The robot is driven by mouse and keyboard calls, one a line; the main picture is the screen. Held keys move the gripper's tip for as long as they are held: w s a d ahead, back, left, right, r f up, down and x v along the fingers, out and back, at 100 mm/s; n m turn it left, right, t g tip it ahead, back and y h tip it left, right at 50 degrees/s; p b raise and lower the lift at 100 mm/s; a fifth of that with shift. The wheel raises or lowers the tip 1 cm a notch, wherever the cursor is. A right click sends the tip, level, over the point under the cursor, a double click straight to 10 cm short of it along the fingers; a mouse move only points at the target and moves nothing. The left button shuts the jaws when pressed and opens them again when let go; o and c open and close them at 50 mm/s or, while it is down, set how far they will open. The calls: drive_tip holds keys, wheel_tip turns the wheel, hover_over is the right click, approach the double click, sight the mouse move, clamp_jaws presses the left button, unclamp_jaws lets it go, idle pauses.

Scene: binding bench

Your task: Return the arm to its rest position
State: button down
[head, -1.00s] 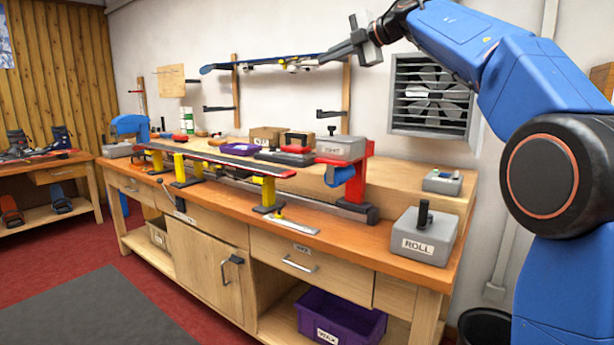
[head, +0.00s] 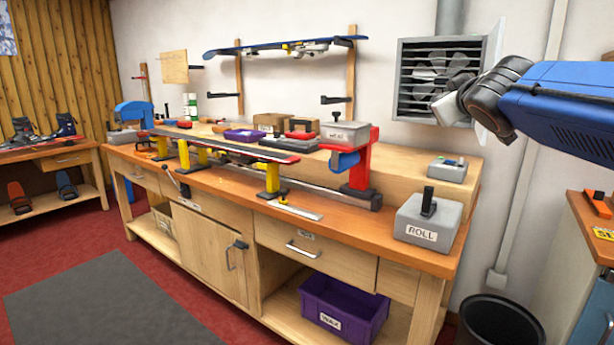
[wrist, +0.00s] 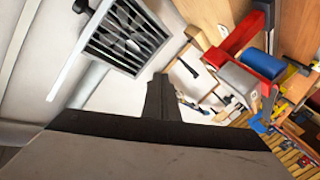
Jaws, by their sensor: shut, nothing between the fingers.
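My gripper (head: 450,106) is raised at the upper right of the head view, in front of the wall fan vent. It is seen nearly end-on there, so its fingertips are hard to make out. In the wrist view the dark fingers (wrist: 160,98) are together with nothing between them. The gripper is clear of the bench and touches nothing that I can see. My blue arm reaches in from the right edge.
The wooden bench (head: 350,232) carries a ski clamped in a vise, a grey ROLL box (head: 428,220) and small boxes. A fan vent (head: 415,70) and a racked blue board (head: 285,46) are on the wall. A bin (head: 500,322) and a cabinet (head: 590,235) stand at right.

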drive_tip(key=s+d+f+m+g, duration=0.1)
drive_tip(key=s+f+m+g, duration=0.15)
drive_tip(key=s+f, duration=0.65)
drive_tip(key=s+d+f+m+g, duration=0.15)
drive_tip(key=s+f+g, duration=0.3)
drive_tip(key=f, duration=0.85)
drive_tip(key=s+a+f+g+y, duration=0.1)
drive_tip(key=s+a+f+g, duration=0.1)
drive_tip(key=s+f, duration=0.7)
drive_tip(key=s+a+f+m+g+y, duration=0.1)
drive_tip(key=s+a+f+g, duration=0.2)
drive_tip(key=s+f, duration=0.6)
wheel_tip(320, 180, down, 2)
drive_tip(key=shift+s+f, duration=0.1)
drive_tip(key=shift+s, duration=0.3)
drive_tip(key=shift+w+d, duration=0.1)
drive_tip(key=shift+d, duration=0.05)
